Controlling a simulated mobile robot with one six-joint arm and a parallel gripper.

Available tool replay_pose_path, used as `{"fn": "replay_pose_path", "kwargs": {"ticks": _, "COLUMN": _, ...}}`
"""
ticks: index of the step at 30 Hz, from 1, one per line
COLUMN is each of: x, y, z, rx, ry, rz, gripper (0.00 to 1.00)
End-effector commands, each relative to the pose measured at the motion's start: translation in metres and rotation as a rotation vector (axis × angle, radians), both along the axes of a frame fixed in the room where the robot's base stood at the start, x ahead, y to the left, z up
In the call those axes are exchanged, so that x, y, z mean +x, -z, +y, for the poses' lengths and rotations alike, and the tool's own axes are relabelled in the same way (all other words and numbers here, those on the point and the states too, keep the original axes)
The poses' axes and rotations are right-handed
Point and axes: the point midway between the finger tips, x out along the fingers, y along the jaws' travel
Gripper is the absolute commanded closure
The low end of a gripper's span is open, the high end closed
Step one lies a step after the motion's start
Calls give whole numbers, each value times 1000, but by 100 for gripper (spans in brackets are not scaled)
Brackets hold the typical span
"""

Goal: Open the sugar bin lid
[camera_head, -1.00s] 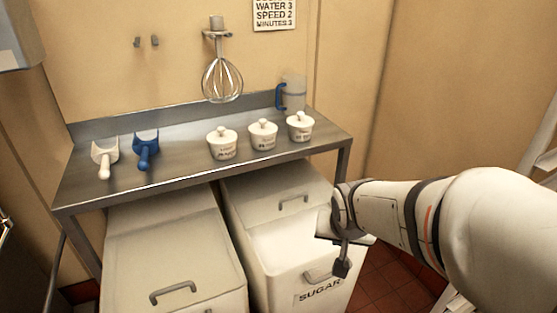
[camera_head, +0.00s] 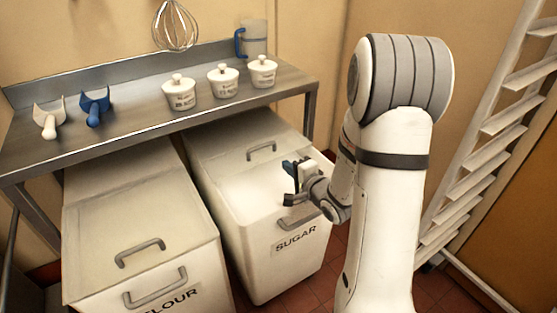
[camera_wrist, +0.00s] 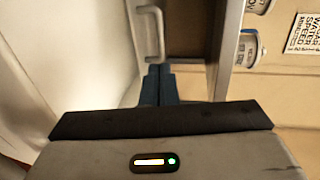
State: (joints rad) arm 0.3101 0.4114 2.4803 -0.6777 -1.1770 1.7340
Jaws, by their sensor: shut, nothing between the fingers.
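The sugar bin (camera_head: 283,262) is white, marked SUGAR, and stands under the metal table, right of the flour bin. Its lid (camera_head: 245,140) appears pushed back, with its grey handle (camera_head: 262,152) near the table edge. The front of the bin top looks open, showing bright white contents. My gripper (camera_head: 287,165) is shut and empty above the front right part of the bin, apart from the lid handle. In the wrist view the blue fingertips (camera_wrist: 158,72) are together, just below the lid handle (camera_wrist: 150,32) in the picture.
The flour bin (camera_head: 150,215) stands left with its lid down. The metal table (camera_head: 130,115) overhangs both bins and carries two scoops, three lidded pots (camera_head: 222,82) and a jug (camera_head: 252,40). A white rack (camera_head: 490,130) stands right.

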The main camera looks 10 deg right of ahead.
Motion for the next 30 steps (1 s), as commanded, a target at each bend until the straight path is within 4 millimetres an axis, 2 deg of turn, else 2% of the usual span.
{"fn": "replay_pose_path", "kwargs": {"ticks": 12, "x": 77, "y": 17, "z": 26, "rx": -4, "ry": -2, "rz": -1, "gripper": 100}}
{"fn": "replay_pose_path", "kwargs": {"ticks": 18, "x": 108, "y": 23, "z": 36, "rx": -5, "ry": 0, "rz": -2, "gripper": 100}}
{"fn": "replay_pose_path", "kwargs": {"ticks": 24, "x": 121, "y": 26, "z": 40, "rx": -5, "ry": 1, "rz": 1, "gripper": 100}}
{"fn": "replay_pose_path", "kwargs": {"ticks": 30, "x": 123, "y": 25, "z": 40, "rx": -5, "ry": 2, "rz": 0, "gripper": 100}}
